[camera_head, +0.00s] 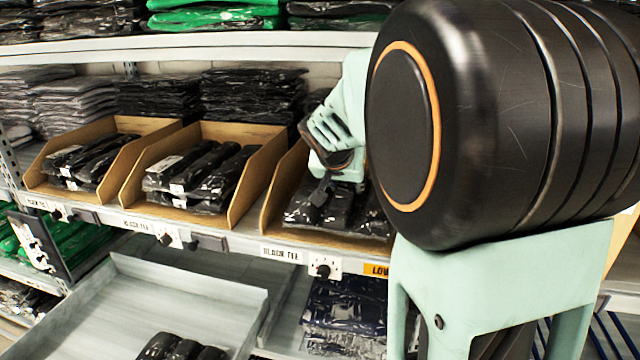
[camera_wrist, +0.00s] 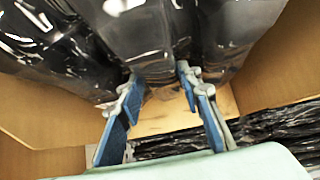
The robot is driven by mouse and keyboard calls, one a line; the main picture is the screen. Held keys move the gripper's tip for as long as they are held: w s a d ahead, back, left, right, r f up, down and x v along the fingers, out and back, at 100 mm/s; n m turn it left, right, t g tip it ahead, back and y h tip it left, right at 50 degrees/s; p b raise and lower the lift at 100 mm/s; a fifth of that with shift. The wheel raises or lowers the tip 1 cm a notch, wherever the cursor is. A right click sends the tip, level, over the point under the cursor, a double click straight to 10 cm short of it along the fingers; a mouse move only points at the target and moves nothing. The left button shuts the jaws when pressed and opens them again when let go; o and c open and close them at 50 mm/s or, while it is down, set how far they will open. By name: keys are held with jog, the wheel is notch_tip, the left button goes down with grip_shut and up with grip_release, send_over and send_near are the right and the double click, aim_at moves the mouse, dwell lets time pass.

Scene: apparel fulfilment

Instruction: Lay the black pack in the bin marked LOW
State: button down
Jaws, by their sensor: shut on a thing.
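The bin marked LOW is the third cardboard bin (camera_head: 284,187) from the left on the middle shelf, with an orange LOW tag (camera_head: 377,270) at its front, partly cut off by my arm. Several black packs (camera_head: 350,218) in clear film lie in it. My gripper (camera_wrist: 159,80) is down at this bin and shut on a black pack (camera_wrist: 150,38), with one blue-backed finger on each side of its end. Other glossy black packs lie close on both sides. In the head view I cannot separate the held pack from those around it, nor tell whether it rests on them.
Two more cardboard bins (camera_head: 236,190) (camera_head: 135,175) with black packs stand to the left. A grey tray (camera_head: 262,305) with black packs is below in front. Stacks of folded black garments (camera_head: 252,97) stand behind. The upper shelf edge (camera_head: 190,48) runs above the bins.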

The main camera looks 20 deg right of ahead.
jog(key=shift+f+b, duration=0.35)
jog(key=shift+b, duration=0.15)
jog(key=shift+f+b, duration=0.25)
jog(key=shift+b, duration=0.15)
jog(key=c, duration=1.4)
grip_release()
